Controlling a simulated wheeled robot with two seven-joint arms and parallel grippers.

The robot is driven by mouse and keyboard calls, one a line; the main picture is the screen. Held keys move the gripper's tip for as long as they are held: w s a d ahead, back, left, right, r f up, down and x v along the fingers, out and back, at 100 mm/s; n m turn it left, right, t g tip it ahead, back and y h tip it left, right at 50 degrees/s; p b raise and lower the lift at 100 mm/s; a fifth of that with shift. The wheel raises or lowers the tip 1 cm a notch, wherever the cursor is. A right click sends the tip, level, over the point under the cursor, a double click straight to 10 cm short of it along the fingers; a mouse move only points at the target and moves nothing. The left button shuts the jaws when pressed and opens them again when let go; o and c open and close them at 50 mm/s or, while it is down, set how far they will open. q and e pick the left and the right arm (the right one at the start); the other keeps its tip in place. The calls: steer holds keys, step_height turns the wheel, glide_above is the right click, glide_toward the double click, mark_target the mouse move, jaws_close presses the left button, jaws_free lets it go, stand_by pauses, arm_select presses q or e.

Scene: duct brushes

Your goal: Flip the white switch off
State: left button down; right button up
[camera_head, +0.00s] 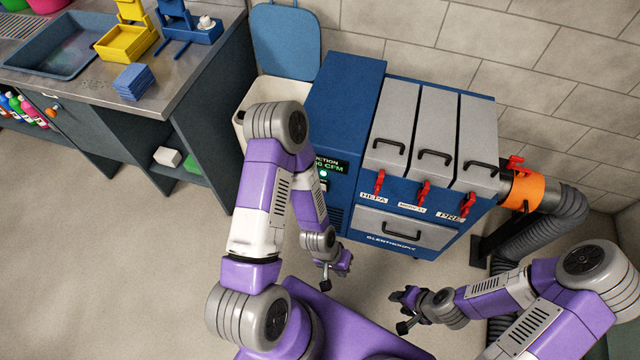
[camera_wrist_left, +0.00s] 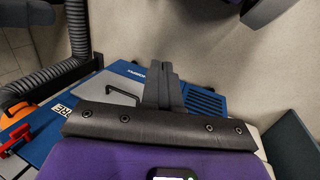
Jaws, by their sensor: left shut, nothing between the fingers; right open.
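The blue machine (camera_head: 345,95) has a dark display with green text (camera_head: 330,163) on its front. Just below the display are a lit green-white light (camera_head: 323,174) and a small pale part (camera_head: 324,186) that may be the white switch; it is too small to tell its position. My left arm partly covers this panel. My left gripper (camera_head: 345,262) is shut and empty, below and in front of the panel, apart from it. In the left wrist view its fingers (camera_wrist_left: 163,86) are together, with the machine beyond. My right gripper (camera_head: 401,310) is open and empty at the lower right.
Grey filter doors with red latches (camera_head: 423,190) and a lower drawer (camera_head: 405,230) fill the machine's right part. A corrugated hose (camera_head: 530,235) with an orange collar (camera_head: 523,192) runs on the right. A white bin (camera_head: 245,105) and a counter (camera_head: 190,75) stand left. Open floor lies left.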

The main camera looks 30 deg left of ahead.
arm_select(q)
steer(key=shift+s, duration=0.15)
steer(key=w+f+n+t+h+b, duration=0.1)
steer(key=w+f+n+t, duration=0.2)
steer(key=n, duration=0.6)
steer(key=w+f+n+t+h, duration=0.1)
steer(key=w+n+t, duration=0.25)
steer(key=n, duration=0.55)
steer(key=w+a+r+n+t+y, duration=0.2)
steer(key=a+n+t+y, duration=0.3)
steer(key=a+n, duration=1.2)
steer(key=w+n+y, duration=0.1)
steer(key=y, duration=0.3)
steer(key=shift+a+r, duration=0.15)
steer(key=shift+a, duration=0.15)
steer(key=shift+w+t, duration=0.1)
steer(key=shift+t, duration=0.15)
